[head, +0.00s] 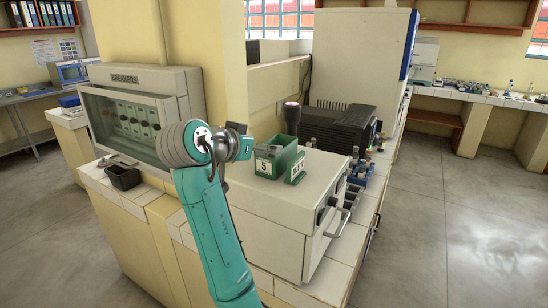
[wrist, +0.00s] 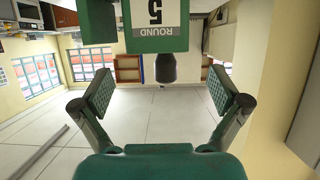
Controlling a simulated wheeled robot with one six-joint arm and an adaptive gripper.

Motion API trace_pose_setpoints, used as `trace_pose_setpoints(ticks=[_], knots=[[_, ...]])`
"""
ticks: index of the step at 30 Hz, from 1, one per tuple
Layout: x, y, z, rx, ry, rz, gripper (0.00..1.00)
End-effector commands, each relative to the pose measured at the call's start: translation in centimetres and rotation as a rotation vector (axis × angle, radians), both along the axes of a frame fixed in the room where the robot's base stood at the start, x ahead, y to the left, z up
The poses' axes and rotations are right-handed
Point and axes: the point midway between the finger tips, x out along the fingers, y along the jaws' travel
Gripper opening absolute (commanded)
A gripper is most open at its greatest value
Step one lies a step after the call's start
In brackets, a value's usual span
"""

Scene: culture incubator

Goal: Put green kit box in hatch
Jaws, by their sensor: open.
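The green kit box (head: 276,151) sits on top of the white incubator (head: 245,198), with a white label reading 5 on its front. In the wrist view the picture is upside down, and the green box (wrist: 158,42) with its "ROUND 5" label is at the top, beyond the fingers. My gripper (head: 243,146) is just left of the box in the head view. In the wrist view my gripper (wrist: 162,90) has its two fingers spread wide with nothing between them. I cannot make out an open hatch.
A small green sign (head: 297,168) stands right beside the box. A dark knobbed cylinder (head: 292,118) stands behind it, and a black finned unit (head: 338,127) is behind to the right. A glass-fronted breaker cabinet (head: 130,122) and a black bin (head: 123,177) are at left. Floor at right is clear.

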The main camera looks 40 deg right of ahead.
Motion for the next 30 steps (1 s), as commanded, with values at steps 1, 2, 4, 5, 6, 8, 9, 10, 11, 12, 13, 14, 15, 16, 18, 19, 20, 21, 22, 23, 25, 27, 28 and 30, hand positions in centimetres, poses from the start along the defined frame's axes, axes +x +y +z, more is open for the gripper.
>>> trace_pose_setpoints(ticks=[1,2,4,5,6,8,9,10,11,12,13,14,15,16,18,19,20,21,22,23,25,27,28,30], knots=[[0.2,-0.8,-0.4,0.000,0.003,-0.003,0.98],[0.3,-1.2,-0.6,0.001,0.003,-0.004,0.98],[0.6,-2.1,-1.0,0.001,0.004,-0.003,0.98],[0.8,-2.5,-1.1,0.000,0.004,-0.003,0.98],[0.9,-2.9,-1.3,0.000,0.003,-0.003,0.98],[1.1,-3.3,-1.5,0.001,0.002,-0.001,0.98],[1.1,-3.5,-1.6,0.001,0.002,-0.001,0.98],[1.2,-3.6,-1.6,0.001,0.002,-0.001,0.98],[1.2,-3.7,-1.7,0.001,0.002,-0.001,0.98],[1.3,-3.9,-1.8,0.001,0.003,-0.002,0.98],[1.3,-4.2,-1.8,0.001,0.003,-0.002,0.98],[1.4,-4.5,-1.9,0.000,0.003,-0.003,0.98],[1.5,-4.9,-2.1,0.000,0.003,-0.002,0.98],[1.6,-5.2,-2.2,0.001,0.003,-0.002,0.98],[1.8,-6.2,-2.6,0.001,0.003,-0.004,0.98],[2.0,-6.6,-2.8,0.001,0.004,-0.003,0.98],[2.1,-6.9,-2.9,0.001,0.004,-0.003,0.98],[2.3,-7.4,-3.1,0.001,0.003,-0.002,0.98],[2.4,-7.7,-3.2,0.001,0.003,-0.002,0.98],[2.5,-7.9,-3.3,0.002,0.002,-0.003,0.98],[2.6,-8.1,-3.4,0.001,0.001,-0.002,0.98],[2.6,-8.1,-3.4,0.001,0.001,-0.001,0.98],[2.6,-8.1,-3.4,0.001,0.001,-0.001,0.98],[2.6,-8.0,-3.4,0.001,0.001,-0.001,0.98]])
